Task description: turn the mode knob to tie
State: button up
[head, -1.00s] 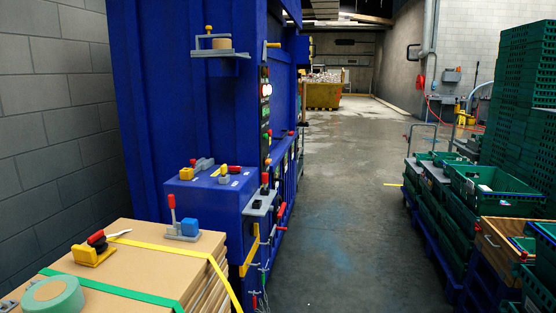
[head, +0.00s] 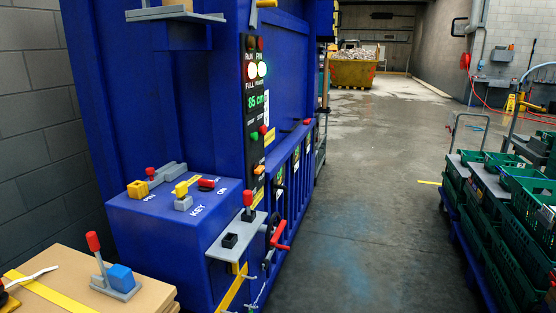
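The blue machine (head: 95,110) stands left of centre with a narrow black control panel (head: 252,125) on its front edge. The panel has lit lamps, a green "85 cm" readout, a green and a red button, and a small orange control (head: 259,170) lower down. A dark control with a pale mark (head: 279,191) sits on the machine's side, right of the panel. No "tie" label is legible, so I cannot tell which control is the mode knob or its setting. My gripper is not in view.
A blue ledge (head: 150,235) carries a key switch and a yellow pin. A grey shelf (head: 232,245) with a red-topped lever and a red handle (head: 279,234) stick out below the panel. Green crates (head: 500,205) stand right. The floor between is clear.

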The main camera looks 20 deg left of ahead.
aim_at(256, 169)
jog(key=i, duration=1.1)
jog(key=u, duration=1.8)
